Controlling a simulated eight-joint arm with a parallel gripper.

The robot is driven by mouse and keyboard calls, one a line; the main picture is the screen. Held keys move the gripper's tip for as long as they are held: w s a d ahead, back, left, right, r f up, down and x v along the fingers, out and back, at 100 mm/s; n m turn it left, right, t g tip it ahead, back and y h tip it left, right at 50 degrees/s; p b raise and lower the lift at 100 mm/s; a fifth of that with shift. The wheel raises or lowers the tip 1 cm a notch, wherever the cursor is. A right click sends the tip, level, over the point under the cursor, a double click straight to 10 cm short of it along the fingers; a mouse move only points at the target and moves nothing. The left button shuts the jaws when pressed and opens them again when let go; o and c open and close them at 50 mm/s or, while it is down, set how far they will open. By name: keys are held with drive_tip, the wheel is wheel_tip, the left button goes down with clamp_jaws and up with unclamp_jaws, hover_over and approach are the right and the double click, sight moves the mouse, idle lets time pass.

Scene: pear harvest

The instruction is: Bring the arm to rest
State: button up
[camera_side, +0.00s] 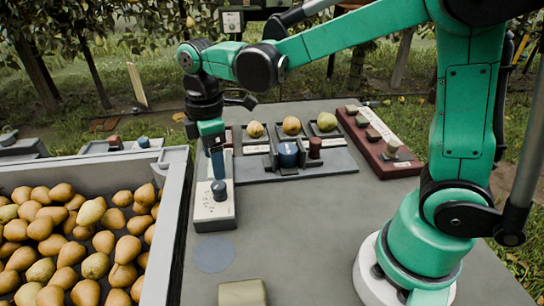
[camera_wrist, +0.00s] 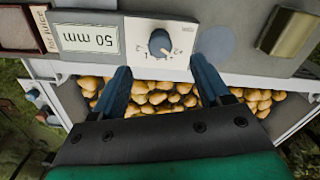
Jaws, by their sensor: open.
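My gripper (camera_side: 218,170) points down over a pale box with a dark blue knob (camera_side: 220,190). In the wrist view my gripper (camera_wrist: 161,75) is open, its two blue fingers spread apart with nothing between them. There the knob (camera_wrist: 160,43) lies beyond the fingertips, on a white panel with marks around it, beside a "50 mm" label (camera_wrist: 90,38). In the side view the fingers overlap the space just above the knob; whether they touch it cannot be told. My arm reaches out to the left from its base.
A grey crate (camera_side: 172,215) full of pears stands at the left. A blue disc (camera_side: 213,254) and a tan block (camera_side: 242,293) lie in front. The table's middle is clear.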

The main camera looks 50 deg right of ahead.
drive_tip(key=s+d+r+m+t, duration=0.2)
drive_tip(key=s+d+m+t, duration=0.3)
drive_tip(key=m, duration=0.7)
drive_tip(key=shift+s+r+t, duration=0.35)
drive_tip(key=shift+s+t, duration=0.75)
drive_tip(key=shift+s, duration=0.15)
drive_tip(key=shift+d, duration=0.1)
